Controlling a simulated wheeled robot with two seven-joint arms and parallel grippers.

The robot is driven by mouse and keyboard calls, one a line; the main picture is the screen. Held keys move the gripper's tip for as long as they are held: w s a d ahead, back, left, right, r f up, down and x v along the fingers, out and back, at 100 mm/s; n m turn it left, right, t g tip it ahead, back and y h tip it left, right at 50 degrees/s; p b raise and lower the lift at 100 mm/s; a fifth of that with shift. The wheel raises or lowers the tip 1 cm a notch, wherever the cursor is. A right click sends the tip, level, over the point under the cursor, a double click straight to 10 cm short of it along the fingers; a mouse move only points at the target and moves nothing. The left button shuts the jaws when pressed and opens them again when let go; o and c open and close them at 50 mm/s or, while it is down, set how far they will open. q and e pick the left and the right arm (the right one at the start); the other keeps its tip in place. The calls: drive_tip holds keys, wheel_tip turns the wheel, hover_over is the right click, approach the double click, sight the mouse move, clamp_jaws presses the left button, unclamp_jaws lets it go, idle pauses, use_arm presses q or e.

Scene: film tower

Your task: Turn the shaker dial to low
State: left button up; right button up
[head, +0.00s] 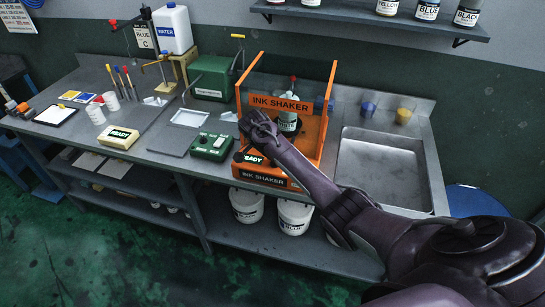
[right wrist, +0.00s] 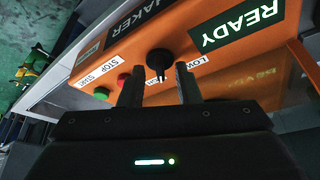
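The orange ink shaker (head: 320,150) stands on the bench, with a dark bottle (head: 288,122) inside it. Its READY display (head: 253,157) is lit and also shows in the right wrist view (right wrist: 243,24). The black shaker dial (right wrist: 160,62) is on the orange front panel, with a LOW label (right wrist: 200,62) beside it, partly covered by a finger. My right gripper (right wrist: 160,86) is open, its fingers pointing at the panel on either side of the dial; contact cannot be told. In the head view my right gripper (head: 258,130) hides the dial. My left gripper is not in view.
A red stop button (right wrist: 124,78) and a green start button (right wrist: 101,93) sit beside the dial. A green box with a display (head: 211,146) stands left of the shaker. A metal sink (head: 385,170) is at right. White buckets (head: 295,216) stand below the bench.

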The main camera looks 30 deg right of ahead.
clamp_jaws()
drive_tip(key=shift+s+r+n+t+p, duration=0.15)
drive_tip(key=shift+n+t+p, duration=0.15)
drive_tip(key=shift+n+p, duration=0.55)
drive_tip(key=n+t+y+p, duration=0.1)
drive_tip(key=n+p, duration=0.1)
drive_tip(key=n, duration=0.1)
drive_tip(key=shift+p, duration=0.4)
drive_tip(key=n+p, duration=0.1)
drive_tip(key=n, duration=0.1)
drive_tip(key=n+t+y+p, duration=0.1)
drive_tip(key=n, duration=0.1)
drive_tip(key=shift+s+d, duration=0.15)
drive_tip(key=shift+d, duration=0.05)
drive_tip(key=shift+d+n+t+y+p, duration=0.1)
drive_tip(key=shift+n+t+y+p, duration=0.35)
drive_tip(key=shift+n, duration=1.1)
